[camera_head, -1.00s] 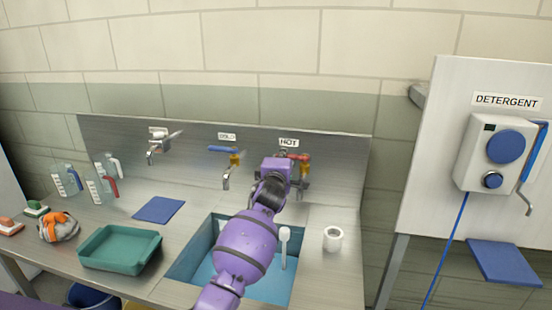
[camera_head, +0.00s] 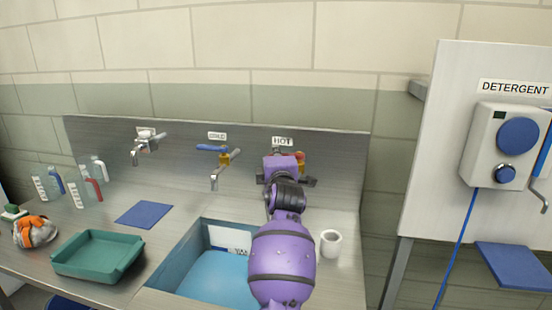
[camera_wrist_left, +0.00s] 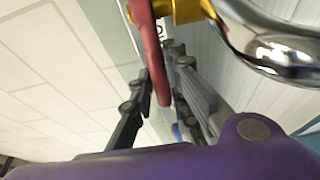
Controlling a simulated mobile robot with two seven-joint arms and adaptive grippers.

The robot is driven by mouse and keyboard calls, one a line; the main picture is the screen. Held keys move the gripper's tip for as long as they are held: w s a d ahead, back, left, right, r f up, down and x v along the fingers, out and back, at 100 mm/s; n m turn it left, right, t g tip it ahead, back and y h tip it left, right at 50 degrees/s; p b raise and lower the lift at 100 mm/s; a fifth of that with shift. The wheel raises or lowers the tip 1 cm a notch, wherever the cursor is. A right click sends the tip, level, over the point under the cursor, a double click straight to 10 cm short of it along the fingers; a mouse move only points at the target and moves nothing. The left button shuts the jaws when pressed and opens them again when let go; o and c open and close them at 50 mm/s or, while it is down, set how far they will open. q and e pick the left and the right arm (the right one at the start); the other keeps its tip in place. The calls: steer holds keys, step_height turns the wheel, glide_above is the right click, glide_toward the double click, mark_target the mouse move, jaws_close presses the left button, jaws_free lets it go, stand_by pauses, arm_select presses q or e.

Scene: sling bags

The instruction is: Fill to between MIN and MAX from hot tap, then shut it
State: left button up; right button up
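The hot tap stands under the HOT label (camera_head: 283,141); my left gripper (camera_head: 284,180) is in front of it and hides most of it. In the left wrist view, the tap's red lever (camera_wrist_left: 151,55) lies between my two open dark fingers (camera_wrist_left: 165,105), beside its brass body (camera_wrist_left: 185,10) and chrome spout (camera_wrist_left: 275,40). I cannot tell whether a finger touches the lever. The sink (camera_head: 181,262) has a blue interior and a white marked plate (camera_head: 228,239) on its back wall, partly hidden by my arm. The water level cannot be made out. My right gripper is out of view.
The cold tap (camera_head: 222,160) with a blue lever is left of the hot tap, and another tap (camera_head: 143,147) is farther left. A white cup (camera_head: 331,243) stands right of the sink. A green tray (camera_head: 97,255), blue mat (camera_head: 144,214) and bottles (camera_head: 90,187) are at left.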

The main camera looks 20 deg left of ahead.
arm_select(q)
steer(key=shift+o, duration=1.2)
steer(key=shift+s+d+f, duration=0.15)
steer(key=shift+s+d, duration=0.1)
steer(key=shift+s, duration=0.15)
steer(key=v, duration=1.1)
